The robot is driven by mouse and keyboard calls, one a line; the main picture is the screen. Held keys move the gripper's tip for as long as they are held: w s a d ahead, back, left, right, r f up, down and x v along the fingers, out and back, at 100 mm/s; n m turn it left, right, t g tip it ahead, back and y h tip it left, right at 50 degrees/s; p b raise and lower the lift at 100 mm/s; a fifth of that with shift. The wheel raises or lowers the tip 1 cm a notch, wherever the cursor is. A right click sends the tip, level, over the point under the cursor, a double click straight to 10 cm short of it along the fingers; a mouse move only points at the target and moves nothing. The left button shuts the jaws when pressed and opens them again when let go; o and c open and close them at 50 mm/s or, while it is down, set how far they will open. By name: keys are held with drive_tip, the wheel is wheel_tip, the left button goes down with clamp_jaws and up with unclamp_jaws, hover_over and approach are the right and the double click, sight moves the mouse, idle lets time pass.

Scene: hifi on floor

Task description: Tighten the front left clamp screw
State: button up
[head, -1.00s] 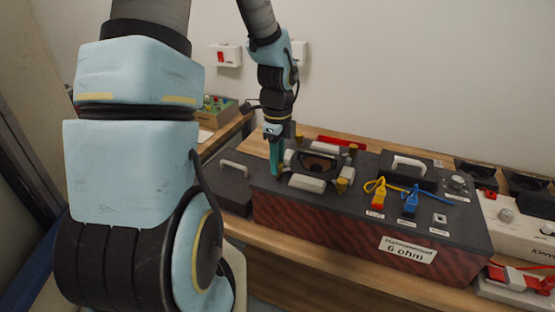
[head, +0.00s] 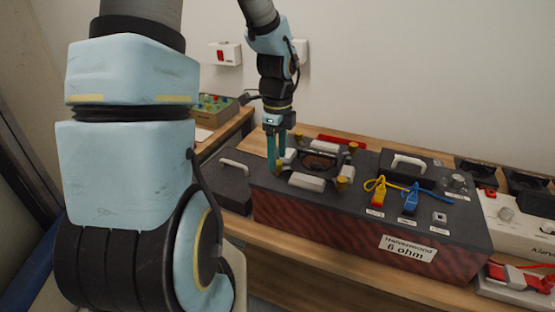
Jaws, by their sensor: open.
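The black-topped box (head: 320,209) labelled 6 ohm stands on the wooden bench. A round black loudspeaker (head: 320,161) sits in its top, with pale clamp blocks around it. The front left clamp screw (head: 278,168) is a small brass-coloured knob at the near left of the loudspeaker. Similar knobs are at the front right (head: 342,183) and back right (head: 353,147). My gripper (head: 276,163) points down at the front left screw with its teal fingers apart. Its tips are close to the knob; whether they touch or straddle it is too small to tell.
Yellow (head: 377,190) and blue (head: 410,200) plugs with cables stand on the box top, right of the loudspeaker. A dark handled case (head: 228,182) lies left of the box. A white-topped device (head: 508,217) crowds the right. Space above the box is clear.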

sight(278, 163)
wheel_tip(278, 163, up, 9)
drive_tip(key=shift+b, duration=0.4)
drive_tip(key=shift+f, duration=0.1)
drive_tip(key=s+a+f+n, duration=0.2)
drive_tip(key=a+n, duration=0.4)
drive_tip(key=n, duration=0.5)
drive_tip(key=s+a+f+n+t, duration=0.1)
drive_tip(key=s+a+n, duration=0.4)
drive_tip(key=n, duration=0.6)
drive_tip(key=shift+s+a+f+n+t, duration=0.25)
drive_tip(key=shift+a+f+n, duration=0.2)
drive_tip(key=shift+a, duration=0.3)
